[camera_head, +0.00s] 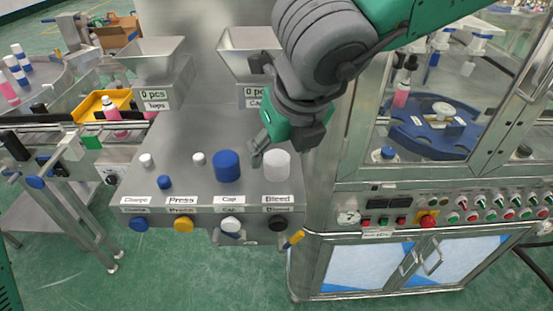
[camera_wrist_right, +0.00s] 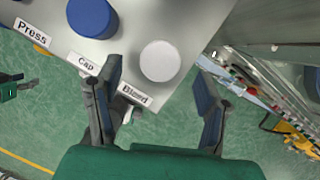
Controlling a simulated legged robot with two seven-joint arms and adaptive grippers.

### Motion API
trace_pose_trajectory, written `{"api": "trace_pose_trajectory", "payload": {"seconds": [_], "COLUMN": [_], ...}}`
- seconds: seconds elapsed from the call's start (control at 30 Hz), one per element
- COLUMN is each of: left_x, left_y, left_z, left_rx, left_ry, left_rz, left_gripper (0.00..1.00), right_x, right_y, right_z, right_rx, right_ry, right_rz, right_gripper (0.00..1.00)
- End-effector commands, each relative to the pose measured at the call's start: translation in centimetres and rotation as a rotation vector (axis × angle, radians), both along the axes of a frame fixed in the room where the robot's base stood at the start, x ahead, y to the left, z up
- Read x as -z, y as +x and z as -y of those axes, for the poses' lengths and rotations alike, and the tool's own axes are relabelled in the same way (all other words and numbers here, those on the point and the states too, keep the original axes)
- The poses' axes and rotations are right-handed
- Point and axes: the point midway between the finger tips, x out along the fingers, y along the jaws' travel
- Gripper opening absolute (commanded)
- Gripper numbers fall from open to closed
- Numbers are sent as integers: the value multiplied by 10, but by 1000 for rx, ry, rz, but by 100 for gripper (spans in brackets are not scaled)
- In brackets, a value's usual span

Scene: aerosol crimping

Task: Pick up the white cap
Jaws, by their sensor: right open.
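The white cap (camera_head: 277,165) is a short white cylinder standing upright on the grey metal table, behind the "Bleed" label. In the right wrist view the white cap (camera_wrist_right: 160,61) shows from above as a round disc. My right gripper (camera_head: 277,149) is open and empty just above the cap. In the right wrist view its two fingers (camera_wrist_right: 158,84) are spread wide, with the cap beyond and between them. What looks like my left gripper (camera_wrist_right: 20,89) shows small at the left edge of the right wrist view; its jaw state is unclear.
A larger blue cap (camera_head: 228,166) stands close left of the white cap. Smaller white and blue pieces (camera_head: 164,182) stand further left. Hoppers (camera_head: 152,62) rise behind. A machine cabinet with a control panel (camera_head: 440,208) stands close at right. Coloured buttons line the table's front.

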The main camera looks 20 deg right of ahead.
Motion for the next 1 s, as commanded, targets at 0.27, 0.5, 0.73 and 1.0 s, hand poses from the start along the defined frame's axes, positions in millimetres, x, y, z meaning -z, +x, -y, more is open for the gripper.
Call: {"api": "trace_pose_trajectory", "payload": {"seconds": [0.27, 0.5, 0.73, 1.0], "left_x": [-5, -5, -5, -5], "left_y": [0, 0, 0, 0], "left_z": [0, 0, 0, 0], "left_rx": [0, 0, 0, 0], "left_ry": [0, 0, 0, 0], "left_rz": [0, 0, 0, 0], "left_gripper": [40, 40, 40, 40], "right_x": [36, 39, 39, 39], "right_y": [17, 18, 18, 18], "right_z": [0, 0, 0, 0], "right_rx": [-1, -2, -2, -1], "right_ry": [-1, -1, -1, 0], "right_rz": [-4, 0, -1, -1], "right_gripper": [62, 62, 27, 27]}}
